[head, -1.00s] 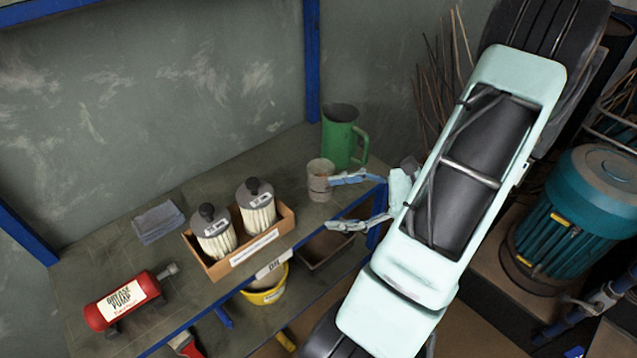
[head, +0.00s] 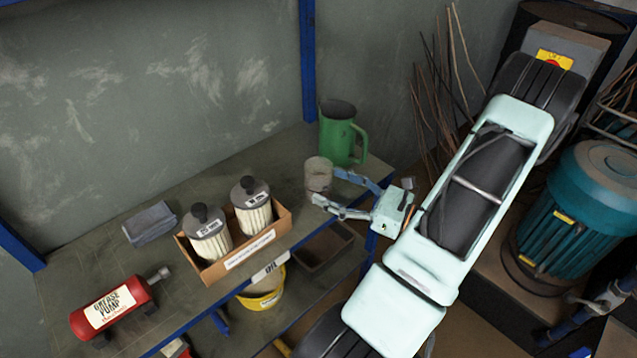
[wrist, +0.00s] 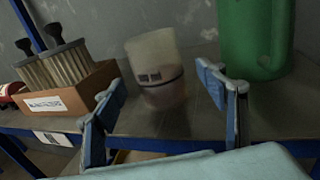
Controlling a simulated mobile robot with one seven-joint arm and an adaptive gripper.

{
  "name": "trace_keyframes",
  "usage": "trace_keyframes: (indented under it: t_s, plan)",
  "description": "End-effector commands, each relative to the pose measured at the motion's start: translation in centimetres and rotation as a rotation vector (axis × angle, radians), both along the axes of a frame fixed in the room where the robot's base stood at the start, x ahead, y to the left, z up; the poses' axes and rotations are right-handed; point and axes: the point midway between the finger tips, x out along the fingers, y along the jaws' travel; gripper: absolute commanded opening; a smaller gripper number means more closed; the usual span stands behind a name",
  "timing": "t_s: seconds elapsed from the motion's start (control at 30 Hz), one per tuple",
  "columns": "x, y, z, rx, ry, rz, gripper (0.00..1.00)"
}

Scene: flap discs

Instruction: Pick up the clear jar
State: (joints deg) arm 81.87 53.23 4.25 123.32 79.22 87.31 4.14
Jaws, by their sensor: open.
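The clear jar (head: 318,174) stands on the bench near its right end, just in front of the green jug. It looks cloudy, with a dark band and small dark marks, and shows between my fingers in the wrist view (wrist: 155,70), a little beyond their tips. My gripper (head: 328,187) is open and empty. In the head view its fingers point left toward the jar, one on the far side and one on the near side. In the wrist view the gripper (wrist: 160,85) has a finger to each side of the jar. I cannot tell whether either finger touches it.
The green jug (head: 341,133) stands close behind the jar. A cardboard box (head: 248,252) with two filters is to its left. A grey cloth (head: 150,222) and a red grease pump (head: 113,306) lie farther left. A blue post (head: 309,60) rises behind.

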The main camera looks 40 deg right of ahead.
Motion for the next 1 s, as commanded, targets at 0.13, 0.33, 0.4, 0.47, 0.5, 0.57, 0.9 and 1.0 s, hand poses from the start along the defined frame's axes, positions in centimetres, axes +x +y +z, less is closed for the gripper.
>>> trace_keyframes:
  t_s: [0.13,0.33,0.4,0.47,0.5,0.57,0.9,1.0]
  plan:
    - [2.2,1.1,-0.1,-0.001,-0.001,0.004,0.66]
    - [4.1,1.8,0.0,-0.001,0.000,0.003,0.66]
    - [4.3,1.8,0.0,-0.001,0.000,0.002,0.66]
    - [4.3,1.8,0.0,-0.001,0.000,0.001,0.66]
    - [4.3,1.8,0.1,-0.001,0.000,0.001,0.66]
    - [4.3,1.8,0.1,-0.001,0.000,0.001,0.66]
    - [4.3,1.8,0.0,-0.001,0.000,0.001,0.29]
    - [4.3,1.8,0.0,-0.001,0.000,0.001,0.18]
